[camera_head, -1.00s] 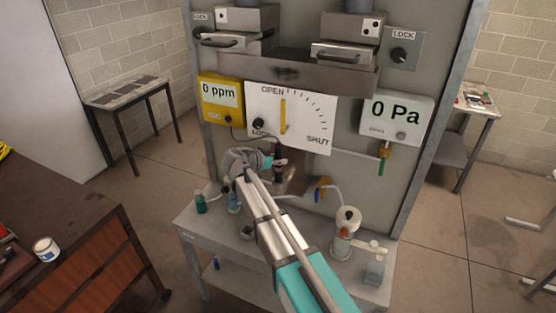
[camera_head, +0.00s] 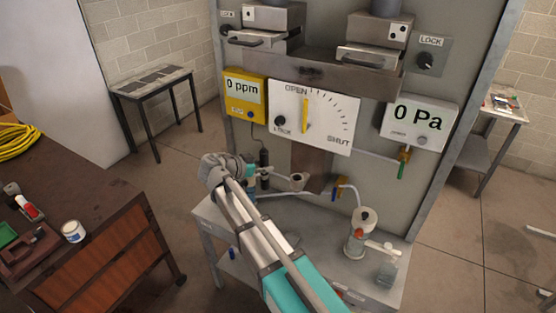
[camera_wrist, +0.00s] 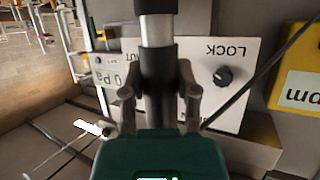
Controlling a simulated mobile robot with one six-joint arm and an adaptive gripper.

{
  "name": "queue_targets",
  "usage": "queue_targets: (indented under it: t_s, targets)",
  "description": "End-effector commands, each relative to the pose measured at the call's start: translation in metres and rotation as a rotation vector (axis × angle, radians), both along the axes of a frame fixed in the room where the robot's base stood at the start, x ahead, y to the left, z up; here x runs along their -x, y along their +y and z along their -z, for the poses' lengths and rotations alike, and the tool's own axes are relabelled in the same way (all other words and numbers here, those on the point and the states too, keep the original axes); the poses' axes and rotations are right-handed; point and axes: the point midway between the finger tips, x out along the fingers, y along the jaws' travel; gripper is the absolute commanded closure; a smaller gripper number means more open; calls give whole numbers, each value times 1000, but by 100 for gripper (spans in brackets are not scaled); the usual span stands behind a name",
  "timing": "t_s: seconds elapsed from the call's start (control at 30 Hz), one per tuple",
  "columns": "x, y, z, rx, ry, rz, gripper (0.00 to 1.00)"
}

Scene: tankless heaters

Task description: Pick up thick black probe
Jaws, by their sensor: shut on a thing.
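The thick black probe (camera_head: 264,158) is upright in front of the panel, left of the brown duct (camera_head: 325,167). In the wrist view the probe (camera_wrist: 157,62) is a thick black cylinder with a silver band, standing between the two fingers. My gripper (camera_wrist: 158,92) is shut on it; in the head view my gripper (camera_head: 258,172) is partly hidden by my wrist. A thin cable hangs from the yellow 0 ppm meter (camera_head: 245,97) toward the probe. The probe's lower end is hidden in the wrist view.
A grey bench (camera_head: 205,215) below carries a glass apparatus (camera_head: 362,232) and a bottle (camera_head: 387,272). The white OPEN/SHUT dial (camera_head: 312,117) and the 0 Pa meter (camera_head: 420,118) are on the panel.

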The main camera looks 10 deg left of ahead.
Motion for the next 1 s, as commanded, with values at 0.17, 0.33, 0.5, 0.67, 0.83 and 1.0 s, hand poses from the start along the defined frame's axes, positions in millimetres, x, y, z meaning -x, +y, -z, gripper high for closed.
queue_targets:
  t_s: [0.17, 0.33, 0.5, 0.67, 0.83, 1.0]
  targets:
    - [17, 17, 0, 1, 0, -1, 100]
    - [24, 25, 0, 1, 0, 0, 100]
    - [27, 28, 0, 1, -1, 0, 100]
    - [28, 28, 0, 1, -1, 0, 100]
    - [27, 28, 0, 1, -1, 0, 100]
    - [27, 28, 0, 1, 0, 0, 100]
